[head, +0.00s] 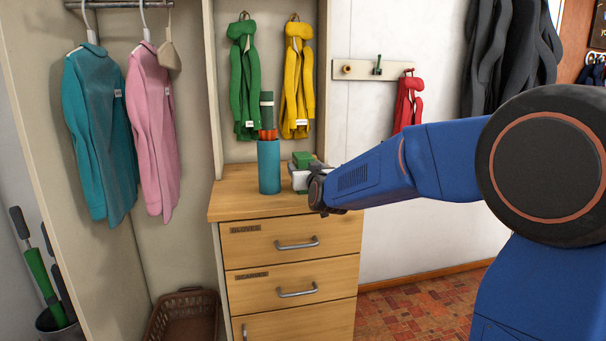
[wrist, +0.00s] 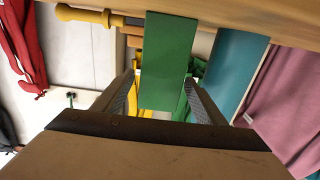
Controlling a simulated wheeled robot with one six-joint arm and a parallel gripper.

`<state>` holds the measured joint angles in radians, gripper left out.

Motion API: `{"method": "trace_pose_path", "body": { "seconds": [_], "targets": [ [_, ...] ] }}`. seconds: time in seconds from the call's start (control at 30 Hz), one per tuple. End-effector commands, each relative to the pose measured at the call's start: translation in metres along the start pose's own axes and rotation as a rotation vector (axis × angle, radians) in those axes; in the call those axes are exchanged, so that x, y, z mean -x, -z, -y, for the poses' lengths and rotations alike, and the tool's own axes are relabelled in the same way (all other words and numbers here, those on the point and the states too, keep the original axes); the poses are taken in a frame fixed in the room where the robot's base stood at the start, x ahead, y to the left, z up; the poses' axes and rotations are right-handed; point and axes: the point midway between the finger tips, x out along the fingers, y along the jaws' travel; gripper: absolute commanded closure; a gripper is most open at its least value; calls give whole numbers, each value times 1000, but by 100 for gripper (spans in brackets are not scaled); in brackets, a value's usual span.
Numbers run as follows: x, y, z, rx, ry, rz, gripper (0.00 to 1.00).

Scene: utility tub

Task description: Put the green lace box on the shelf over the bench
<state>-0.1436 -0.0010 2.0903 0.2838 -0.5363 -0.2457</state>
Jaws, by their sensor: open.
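The green lace box (head: 302,159) is a small green block on the wooden top of the drawer unit, partly hidden by my gripper in the head view. In the wrist view the box (wrist: 168,50) shows as an upright green face in the middle. My gripper (wrist: 160,84) is open, with one dark finger on each side of the box's near part in the picture. I cannot tell whether the fingers touch it. In the head view my gripper (head: 300,182) is low over the right part of the top. The shelf over the bench cannot be made out.
A teal cylinder (head: 269,168) holding orange and green items stands just left of the box on the drawer unit (head: 240,200). A peg rail (head: 350,70) and red scarf (head: 408,105) are to the right.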

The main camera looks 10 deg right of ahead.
Motion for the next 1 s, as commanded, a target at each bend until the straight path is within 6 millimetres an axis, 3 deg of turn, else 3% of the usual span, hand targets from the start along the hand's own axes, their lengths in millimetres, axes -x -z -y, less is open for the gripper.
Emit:
{"method": "trace_pose_path", "body": {
  "seconds": [0.2,0.47,0.5,0.7,1.0],
  "targets": [
    [-28,0,0,0,0,1,35],
    [-33,0,0,0,0,0,35],
    [-33,0,0,0,0,0,38],
    [-33,0,0,0,0,0,82],
    [-33,3,0,0,0,-1,86]
  ]
}}
